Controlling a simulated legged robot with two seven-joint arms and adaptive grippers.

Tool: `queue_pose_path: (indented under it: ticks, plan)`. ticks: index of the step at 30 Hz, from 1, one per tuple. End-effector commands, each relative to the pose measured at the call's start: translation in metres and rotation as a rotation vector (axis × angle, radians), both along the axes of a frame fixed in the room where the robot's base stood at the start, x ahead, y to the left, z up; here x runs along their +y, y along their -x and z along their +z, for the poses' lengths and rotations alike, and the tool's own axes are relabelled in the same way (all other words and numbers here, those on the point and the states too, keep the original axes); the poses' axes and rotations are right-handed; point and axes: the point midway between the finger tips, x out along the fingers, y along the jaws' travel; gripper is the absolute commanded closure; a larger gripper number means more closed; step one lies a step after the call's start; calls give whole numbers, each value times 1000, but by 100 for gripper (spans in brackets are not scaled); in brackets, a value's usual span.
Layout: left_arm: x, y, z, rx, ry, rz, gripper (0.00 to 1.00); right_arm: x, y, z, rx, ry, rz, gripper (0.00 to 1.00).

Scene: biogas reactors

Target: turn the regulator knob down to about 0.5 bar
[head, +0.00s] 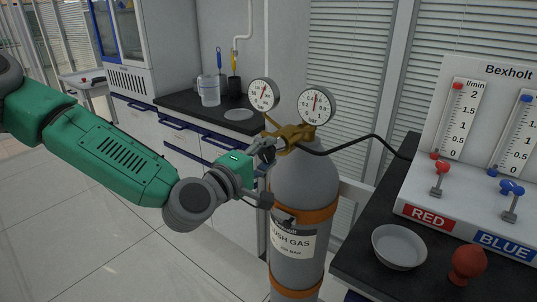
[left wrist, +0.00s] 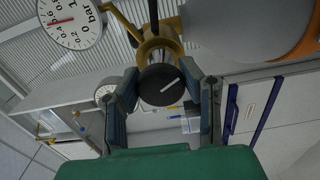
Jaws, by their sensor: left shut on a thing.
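The regulator (head: 291,135) is a brass fitting on top of the grey gas cylinder (head: 300,190). My left gripper (head: 264,150) reaches it from the left and is shut on its knob. In the left wrist view the black round knob (left wrist: 160,86), with a white line, sits between the two fingers. In the head view the gripper hides the knob. The right gauge (head: 317,104) has a red needle pointing almost straight up. This gauge (left wrist: 70,20) shows its needle near the 0.4 to 0.6 marks in the left wrist view. A left gauge (head: 263,94) stands beside it.
A black hose (head: 350,143) runs right from the regulator to the flowmeter panel (head: 485,90). A grey bowl (head: 399,246) and a red rounded object (head: 467,264) are on the right bench. A beaker (head: 209,90) stands on the back counter.

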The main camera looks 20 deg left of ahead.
Motion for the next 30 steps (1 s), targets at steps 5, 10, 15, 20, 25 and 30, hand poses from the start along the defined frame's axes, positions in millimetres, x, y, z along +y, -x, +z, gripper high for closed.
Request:
queue_pose_path:
  ticks: [5, 10, 15, 20, 25, 30]
  plan:
    - [2, 0, -5, 10, -2, 4, 95, 0, 0, 0, 0, 0, 0, 100]
    - [2, 0, -5, 9, -3, 3, 42, 0, 0, 0, 0, 0, 0, 100]
    - [1, 0, -3, 6, -2, 2, 42, 0, 0, 0, 0, 0, 0, 100]
    - [1, 3, -2, 4, -1, 1, 42, 0, 2, 1, -2, 0, 0, 100]
    - [10, 22, -2, 7, 1, 2, 42, 0, 2, 1, -2, 0, 0, 100]
    - [21, 49, -3, 8, 0, 2, 42, 0, 2, 1, -3, 0, 0, 100]
